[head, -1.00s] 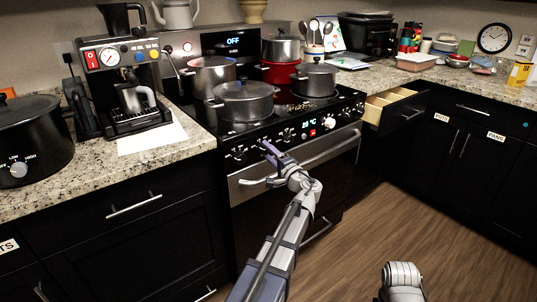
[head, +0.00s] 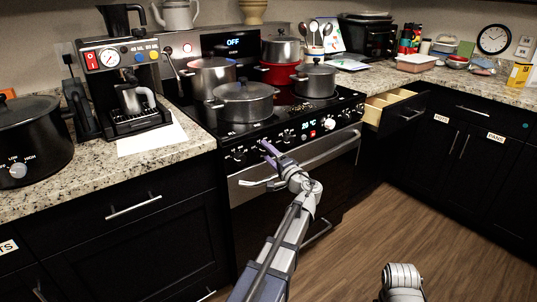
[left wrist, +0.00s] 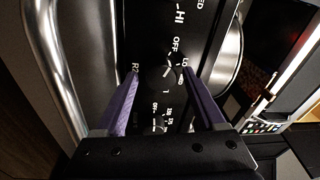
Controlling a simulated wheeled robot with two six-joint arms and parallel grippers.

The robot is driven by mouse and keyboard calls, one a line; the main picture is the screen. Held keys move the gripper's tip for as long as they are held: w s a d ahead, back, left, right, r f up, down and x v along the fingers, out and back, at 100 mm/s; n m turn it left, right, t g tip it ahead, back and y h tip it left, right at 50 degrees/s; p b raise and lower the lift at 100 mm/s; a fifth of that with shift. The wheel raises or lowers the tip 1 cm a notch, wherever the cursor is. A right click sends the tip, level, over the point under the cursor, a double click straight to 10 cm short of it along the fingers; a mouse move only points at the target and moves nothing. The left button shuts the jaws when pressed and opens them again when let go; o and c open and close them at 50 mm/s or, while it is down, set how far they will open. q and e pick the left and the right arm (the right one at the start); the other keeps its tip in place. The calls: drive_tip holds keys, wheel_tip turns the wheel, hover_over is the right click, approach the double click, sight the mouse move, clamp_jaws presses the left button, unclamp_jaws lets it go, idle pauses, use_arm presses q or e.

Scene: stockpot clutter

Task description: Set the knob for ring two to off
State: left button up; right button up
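The black stove (head: 345,150) has a row of control knobs along its front panel. My left gripper (head: 256,163) is in front of this panel, at the knobs left of the display. In the left wrist view my left gripper (left wrist: 161,72) is open, with its two purple fingers apart. A dark knob (left wrist: 167,78) shows between the fingertips, next to printed OFF, LO and HI marks. My right gripper is not in view.
Several pots stand on the cooktop, with a grey pot (head: 244,101) nearest the knobs. The oven handle (head: 315,157) runs just below the panel. A drawer (head: 397,106) stands open right of the stove. A coffee machine (head: 124,85) stands to the left.

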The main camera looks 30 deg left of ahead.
use_arm(q)
drive_tip(key=shift+o, duration=0.4)
drive_tip(key=v, duration=0.7)
drive_tip(key=shift+s+d+b, duration=0.25)
drive_tip(key=shift+d+b, duration=0.1)
drive_tip(key=shift+f, duration=0.1)
drive_tip(key=s+d+f+n+g+h, duration=0.15)
drive_tip(key=s+d+f+h, duration=0.25)
drive_tip(key=s+d+f, duration=0.4)
drive_tip(key=s+d+f+g+h, duration=0.3)
drive_tip(key=d+f+h, duration=0.25)
drive_tip(key=f, duration=0.35)
drive_tip(key=s+d+f+m+g+h, duration=0.2)
drive_tip(key=s+d+f+g+h, duration=0.3)
drive_tip(key=s+d, duration=0.85)
wheel_tip(320, 180, up, 27)
drive_tip(key=d+h+p, duration=0.1)
drive_tip(key=d+p, duration=0.2)
drive_tip(key=p, duration=2.5)
drive_tip(key=shift+w+t, duration=0.35)
drive_tip(key=shift+w, duration=0.1)
